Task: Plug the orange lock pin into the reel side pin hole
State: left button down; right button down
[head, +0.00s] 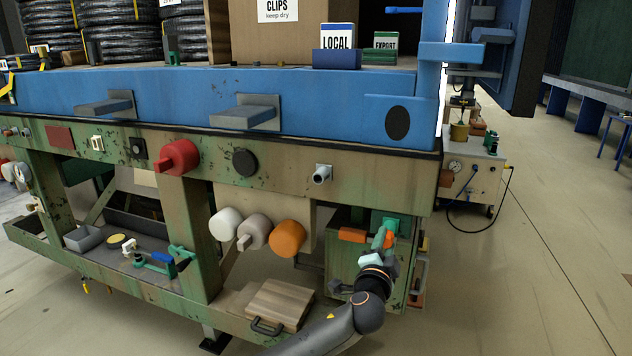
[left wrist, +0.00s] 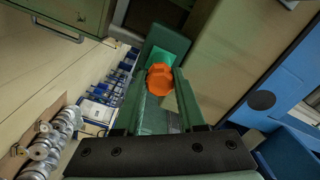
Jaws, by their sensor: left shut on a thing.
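My left gripper (head: 379,240) is at the right end of the bench front, its green fingers pointing up and away. It is shut on the orange lock pin (head: 353,235), which sticks out to the left of the fingers. In the left wrist view the pin's faceted orange end (left wrist: 159,78) shows between the fingertips. A green block with a lighter teal patch (head: 397,224) is just behind the fingertips; I cannot tell whether the pin touches it. I cannot make out the reel side pin hole. My right gripper is not in view.
The worn green bench (head: 300,150) carries knobs, including a red one (head: 178,157) and an orange one (head: 287,238). A blue beam (head: 210,95) runs above. A wooden block (head: 278,304) sits on the lower shelf. Open floor (head: 530,270) is at the right.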

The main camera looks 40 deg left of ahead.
pick_arm(q)
jog(key=shift+c, duration=2)
grip_release()
jog(key=shift+s, duration=0.15)
jog(key=shift+p+v, duration=0.75)
jog(key=shift+v, duration=1.35)
